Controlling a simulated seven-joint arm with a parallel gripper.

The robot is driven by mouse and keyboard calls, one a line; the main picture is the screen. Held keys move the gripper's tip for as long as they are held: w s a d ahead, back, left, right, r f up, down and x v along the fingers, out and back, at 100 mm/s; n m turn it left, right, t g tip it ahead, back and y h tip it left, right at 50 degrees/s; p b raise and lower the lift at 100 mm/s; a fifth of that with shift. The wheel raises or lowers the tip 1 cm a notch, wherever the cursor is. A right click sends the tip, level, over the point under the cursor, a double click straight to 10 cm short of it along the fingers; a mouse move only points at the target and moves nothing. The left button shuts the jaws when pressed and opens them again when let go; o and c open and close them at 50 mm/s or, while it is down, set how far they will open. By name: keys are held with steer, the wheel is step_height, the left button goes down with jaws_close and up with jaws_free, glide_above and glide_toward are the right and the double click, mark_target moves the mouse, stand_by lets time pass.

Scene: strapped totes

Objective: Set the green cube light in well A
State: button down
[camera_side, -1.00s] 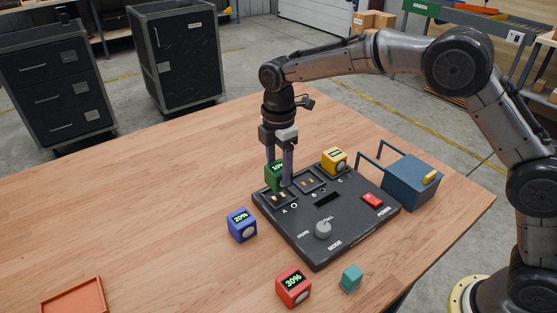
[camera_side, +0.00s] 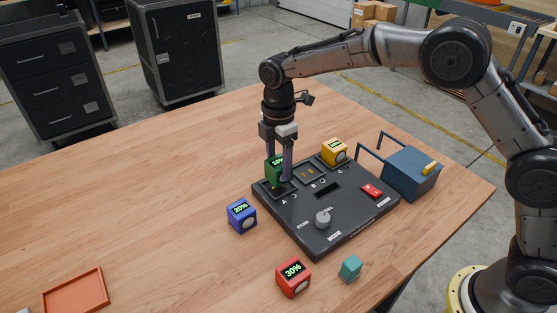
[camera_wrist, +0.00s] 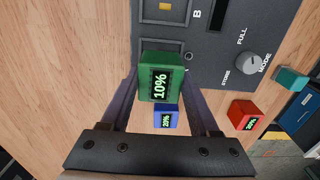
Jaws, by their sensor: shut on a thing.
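The green cube light (camera_side: 274,172) has a display reading 10% in the wrist view (camera_wrist: 160,80). My gripper (camera_side: 279,172) is shut on it, one finger on each side. The cube is upright at well A (camera_side: 284,192) of the dark charging panel (camera_side: 310,235); whether it rests on the well floor I cannot tell. Well B (camera_side: 309,174) is empty. A yellow cube light (camera_side: 334,152) sits at well C.
A blue cube light (camera_side: 241,216) reading 20% and a red one (camera_side: 293,277) reading 30% stand on the table. A small teal cube (camera_side: 350,269) is near the red one. A blue tote (camera_side: 410,175) stands right of the panel. An orange tray (camera_side: 76,293) lies front left.

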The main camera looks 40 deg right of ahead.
mark_target(279, 161)
steer(key=shift+f, duration=1.25)
stand_by(0.8)
steer(key=shift+c, duration=0.2)
jaws_free()
steer(key=shift+o, duration=0.2)
steer(key=shift+r, duration=4.5)
steer(key=shift+d, duration=0.1)
